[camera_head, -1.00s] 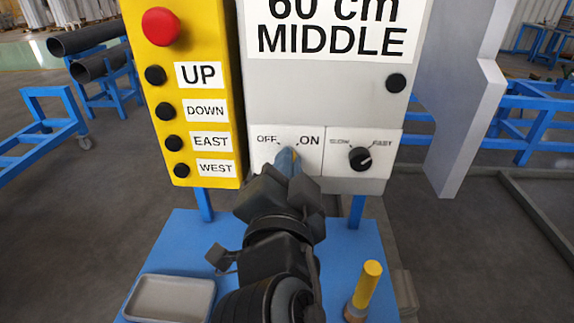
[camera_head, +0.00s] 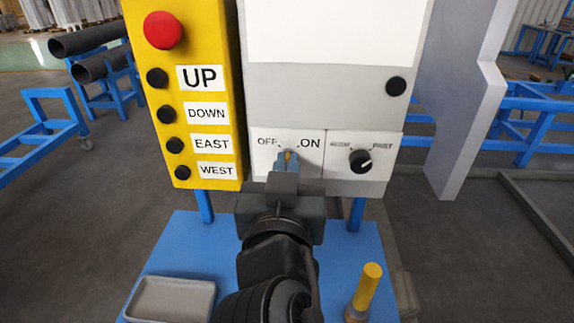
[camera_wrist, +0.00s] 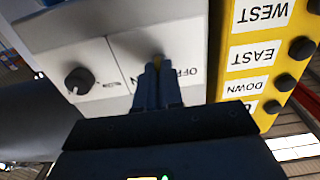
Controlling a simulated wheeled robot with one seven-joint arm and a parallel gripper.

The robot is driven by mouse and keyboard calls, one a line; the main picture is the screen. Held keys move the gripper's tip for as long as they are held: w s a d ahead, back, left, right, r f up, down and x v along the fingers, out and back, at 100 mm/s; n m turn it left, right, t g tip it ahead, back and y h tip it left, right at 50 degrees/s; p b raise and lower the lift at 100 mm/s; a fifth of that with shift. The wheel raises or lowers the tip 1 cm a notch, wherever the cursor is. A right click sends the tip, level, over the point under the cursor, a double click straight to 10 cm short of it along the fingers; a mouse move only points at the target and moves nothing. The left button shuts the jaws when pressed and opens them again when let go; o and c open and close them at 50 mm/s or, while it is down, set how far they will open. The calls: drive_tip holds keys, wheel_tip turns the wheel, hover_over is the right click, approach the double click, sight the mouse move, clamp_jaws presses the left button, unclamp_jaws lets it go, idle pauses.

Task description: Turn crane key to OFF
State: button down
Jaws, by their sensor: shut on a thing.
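The fingers stand about upright in the head view, between the two labels.
The yellow button box (camera_head: 187,60) with a red button (camera_head: 163,30) is on the left. Below, the blue shelf (camera_head: 180,247) holds a grey tray (camera_head: 171,299) and a yellow-topped post (camera_head: 368,285).

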drive_tip(key=n+p, duration=0.3)
drive_tip(key=n, duration=0.5)
drive_tip(key=shift+n, duration=0.3)
drive_tip(key=shift+a, duration=0.1)
idle(0.4)
drive_tip(key=c, duration=1.3)
unclamp_jaws()
drive_tip(key=shift+s+f, duration=0.1)
drive_tip(key=shift+s+a+b, duration=0.1)
drive_tip(key=shift+s+b, duration=0.7)
drive_tip(key=shift+s, duration=3)
